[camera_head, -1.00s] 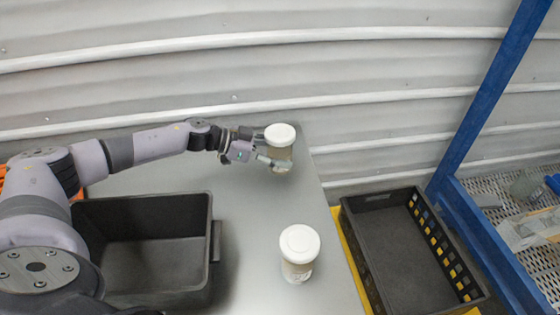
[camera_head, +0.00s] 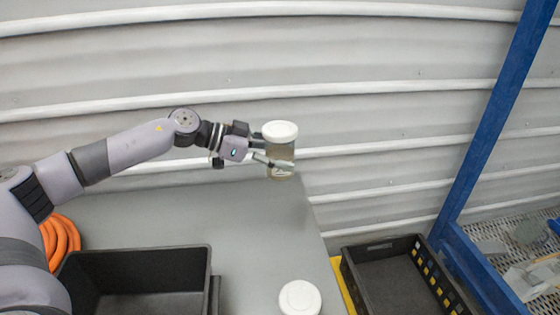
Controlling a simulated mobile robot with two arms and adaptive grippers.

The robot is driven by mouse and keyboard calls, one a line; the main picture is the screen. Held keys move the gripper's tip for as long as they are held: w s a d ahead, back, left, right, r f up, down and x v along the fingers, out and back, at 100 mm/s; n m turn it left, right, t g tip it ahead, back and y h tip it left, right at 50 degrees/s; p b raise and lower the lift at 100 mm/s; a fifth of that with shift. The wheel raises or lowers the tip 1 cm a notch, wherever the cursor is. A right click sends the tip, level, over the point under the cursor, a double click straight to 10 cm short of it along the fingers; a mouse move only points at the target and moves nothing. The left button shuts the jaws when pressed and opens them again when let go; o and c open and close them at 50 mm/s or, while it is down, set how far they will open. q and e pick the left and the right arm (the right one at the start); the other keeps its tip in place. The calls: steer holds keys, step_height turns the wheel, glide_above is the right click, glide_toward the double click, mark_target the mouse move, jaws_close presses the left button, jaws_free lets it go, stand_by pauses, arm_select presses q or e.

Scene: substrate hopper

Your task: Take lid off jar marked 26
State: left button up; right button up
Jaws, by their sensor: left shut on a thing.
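A jar with a white lid (camera_head: 280,131) is held upright at the end of my left arm, above the far right part of the grey table. My left gripper (camera_head: 274,163) is shut on this jar's body (camera_head: 281,152), below the lid. The lid is on the jar. A second white-lidded jar (camera_head: 300,298) stands on the table near the bottom edge of the view, mostly cut off below its lid. I cannot read a number on either jar. My right gripper is not in view.
A black bin (camera_head: 140,256) sits on the table at the front left, with an orange coil (camera_head: 62,240) behind it. A black crate (camera_head: 378,248) is right of the table, by a blue frame (camera_head: 490,125). The middle of the table is clear.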

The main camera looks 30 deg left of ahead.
arm_select(q)
steer(key=shift+r, duration=0.1)
steer(key=o, duration=0.9)
steer(key=shift+c, duration=0.2)
jaws_close()
